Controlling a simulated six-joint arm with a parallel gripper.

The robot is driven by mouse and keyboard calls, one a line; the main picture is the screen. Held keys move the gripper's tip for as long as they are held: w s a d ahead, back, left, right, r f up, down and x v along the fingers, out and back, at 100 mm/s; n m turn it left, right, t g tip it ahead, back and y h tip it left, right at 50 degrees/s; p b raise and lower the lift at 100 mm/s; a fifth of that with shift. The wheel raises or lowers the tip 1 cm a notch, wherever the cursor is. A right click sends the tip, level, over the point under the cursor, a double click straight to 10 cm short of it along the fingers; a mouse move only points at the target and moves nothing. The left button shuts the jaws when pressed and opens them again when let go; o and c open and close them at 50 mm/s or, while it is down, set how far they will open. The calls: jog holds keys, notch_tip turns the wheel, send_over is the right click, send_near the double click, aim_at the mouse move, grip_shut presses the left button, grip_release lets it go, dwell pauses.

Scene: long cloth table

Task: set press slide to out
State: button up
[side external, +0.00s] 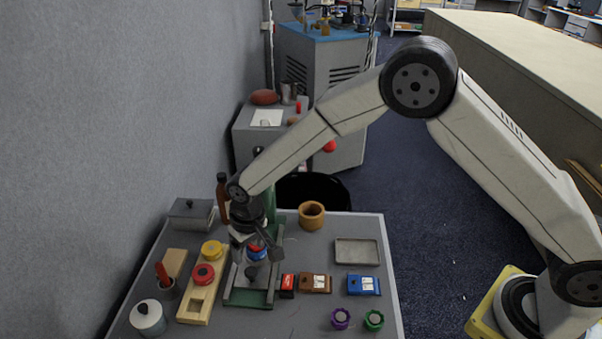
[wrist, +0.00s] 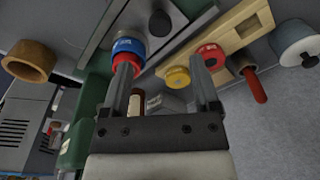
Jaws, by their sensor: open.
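The press stands left of the table's middle, with a green column (side external: 270,202) and a green-edged base (side external: 235,297). A dark round knob (side external: 251,272), also in the wrist view (wrist: 160,23), sits on the press's rail area; I cannot tell clearly how far the slide is out. A blue-topped piece with red (side external: 257,253) sits between knob and column; it also shows in the wrist view (wrist: 128,48). My gripper (side external: 257,258) is above the press, open and empty. In the wrist view (wrist: 163,68) one finger overlaps the blue-and-red piece; contact is unclear. My gripper partly hides the slide.
A wooden rack (side external: 193,308) with red (side external: 203,274) and yellow (side external: 211,250) pieces stands close left. A brown bottle (side external: 222,197) and grey box (side external: 190,213) are behind. Red, brown and blue blocks, a wooden ring (side external: 311,214) and a tray (side external: 357,251) are right.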

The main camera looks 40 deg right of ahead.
aim_at(250, 270)
jog(key=shift+w+a+r+m+g, duration=0.15)
jog(key=shift+w+r+m+g, duration=0.05)
jog(key=shift+m+g, duration=0.3)
jog(key=shift+f, duration=3.9)
grip_shut()
